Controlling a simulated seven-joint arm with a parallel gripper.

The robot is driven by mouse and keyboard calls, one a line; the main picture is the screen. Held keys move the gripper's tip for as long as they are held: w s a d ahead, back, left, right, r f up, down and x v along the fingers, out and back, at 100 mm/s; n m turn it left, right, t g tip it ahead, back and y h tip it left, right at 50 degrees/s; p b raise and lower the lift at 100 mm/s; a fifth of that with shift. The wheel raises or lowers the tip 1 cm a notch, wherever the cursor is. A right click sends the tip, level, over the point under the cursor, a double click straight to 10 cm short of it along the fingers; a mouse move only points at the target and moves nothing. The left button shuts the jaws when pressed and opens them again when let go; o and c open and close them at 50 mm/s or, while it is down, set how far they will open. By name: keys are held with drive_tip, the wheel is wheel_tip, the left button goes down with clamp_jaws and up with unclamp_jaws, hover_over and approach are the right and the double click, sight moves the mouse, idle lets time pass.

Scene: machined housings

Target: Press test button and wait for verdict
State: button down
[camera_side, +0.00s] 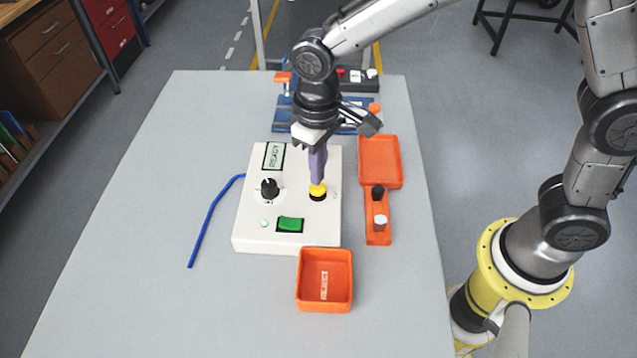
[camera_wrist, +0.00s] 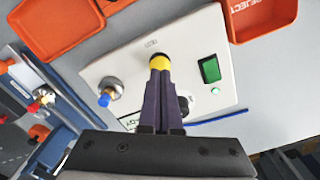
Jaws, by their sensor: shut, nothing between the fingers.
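A white test box (camera_side: 270,240) stands on the grey table. Its yellow button (camera_side: 318,189) is on the right part of the top; it also shows in the wrist view (camera_wrist: 159,62). My gripper (camera_side: 318,176) is shut and empty, pointing down with its fingertips at the yellow button. I cannot tell whether they touch it or the button is pressed. The display (camera_side: 273,156) reads "READY". A black knob (camera_side: 269,187), a green rocker switch (camera_side: 290,224) and a small pale green lamp (camera_side: 264,223) are also on the box. In the wrist view the purple fingers (camera_wrist: 161,100) hide part of the box.
An orange "REJECT" tray (camera_side: 325,302) stands in front of the box. Another orange tray (camera_side: 380,155) and an orange holder (camera_side: 378,238) with knobbed pieces are at the right. A blue fixture (camera_side: 285,118) is behind. A blue cable (camera_side: 213,218) lies left; the table's left side is clear.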

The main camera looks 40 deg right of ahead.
drive_tip(key=shift+f, duration=0.15)
drive_tip(key=shift+f, duration=1)
drive_tip(key=shift+r, duration=2.65)
